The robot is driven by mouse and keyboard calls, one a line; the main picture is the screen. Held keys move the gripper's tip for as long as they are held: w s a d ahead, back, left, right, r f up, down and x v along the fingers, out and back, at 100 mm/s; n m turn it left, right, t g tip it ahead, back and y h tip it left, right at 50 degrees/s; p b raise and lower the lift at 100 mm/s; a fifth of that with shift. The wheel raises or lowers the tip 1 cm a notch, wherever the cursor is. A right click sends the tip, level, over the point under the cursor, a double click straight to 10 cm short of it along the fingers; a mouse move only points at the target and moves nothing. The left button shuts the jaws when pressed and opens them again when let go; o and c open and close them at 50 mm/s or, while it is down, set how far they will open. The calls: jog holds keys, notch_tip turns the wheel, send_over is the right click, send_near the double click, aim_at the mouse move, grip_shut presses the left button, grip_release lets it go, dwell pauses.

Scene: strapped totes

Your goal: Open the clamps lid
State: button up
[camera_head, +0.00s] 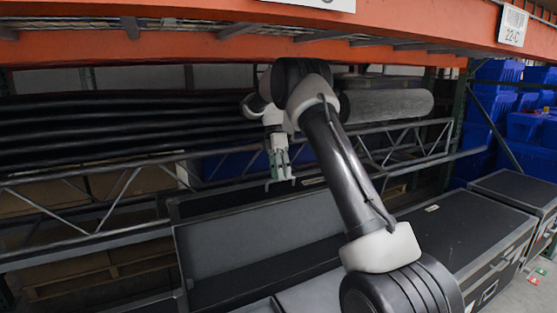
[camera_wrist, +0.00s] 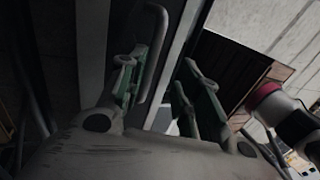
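My gripper (camera_head: 281,181) hangs fingers-down in the middle of the head view, in front of the rack's truss beam. It appears just above or in front of a dark grey panel that looks like a raised case lid (camera_head: 235,252); I cannot tell whether they touch. In the wrist view, the two green-and-grey fingers of my gripper (camera_wrist: 167,85) stand apart, with a pale strip and dark surface between them. I see nothing held. No lettering that marks the clamps lid is readable, and the lower part of the open case is partly hidden by my arm.
A closed black case (camera_head: 455,235) lies right of my arm, with another black case (camera_head: 520,190) beyond it. An orange shelf beam (camera_head: 200,48) crosses overhead. Long black rolls (camera_head: 120,125) lie behind the truss beam (camera_head: 85,225). Blue totes (camera_head: 500,100) are stacked at right.

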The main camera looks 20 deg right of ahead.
jog(key=v, duration=0.9)
jog(key=shift+r, duration=0.2)
jog(key=shift+w, duration=0.1)
